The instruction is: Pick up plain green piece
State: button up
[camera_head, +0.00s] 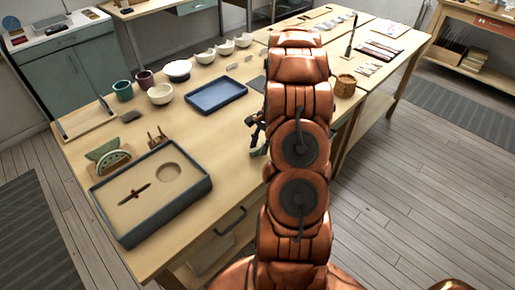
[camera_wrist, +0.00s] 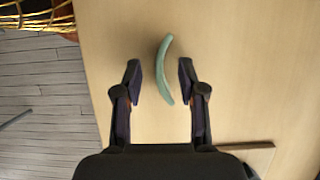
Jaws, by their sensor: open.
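A curved plain green piece (camera_wrist: 164,72) lies on the pale wooden table in the wrist view, seen as a narrow arc. My gripper (camera_wrist: 158,68) is open, with one dark finger on each side of the piece in the picture. There is a gap on both sides, and I cannot tell how high the fingers are above it. In the head view my arm hides most of this spot; a bit of the green piece (camera_head: 259,151) shows beside my gripper (camera_head: 254,131).
A tray with a round recess (camera_head: 128,223) and green pieces on a stand (camera_head: 108,158) are at the left. A blue tray (camera_head: 216,95) and several bowls stand farther back. A wooden cup (camera_head: 345,86) is right of my arm.

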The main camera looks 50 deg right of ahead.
jog(key=shift+a+f, duration=0.1)
jog(key=shift+f, duration=0.15)
grip_shut()
jog(key=shift+r, duration=0.1)
dwell(0.3)
jog(key=shift+r+b, duration=0.5)
jog(key=shift+r, duration=0.05)
jog(key=shift+r+b, duration=0.55)
jog(key=shift+r, duration=0.4)
jog(key=s+d+r+b, duration=0.2)
jog(key=s+d+b, duration=0.2)
jog(key=s+d, duration=0.65)
jog(key=w+d+r+m+t+h+p, duration=0.2)
jog(key=w+r+m+p, duration=0.1)
jog(key=w+m, duration=0.6)
jog(key=w+d+r+m+t+h+p, duration=0.2)
jog(key=w+d+r+m+p, duration=0.1)
jog(key=w+m, duration=0.6)
jog(key=shift+w+r+m+t+h+p, duration=0.3)
jog(key=shift+w+r+m+p, duration=0.2)
jog(key=shift+p, duration=0.25)
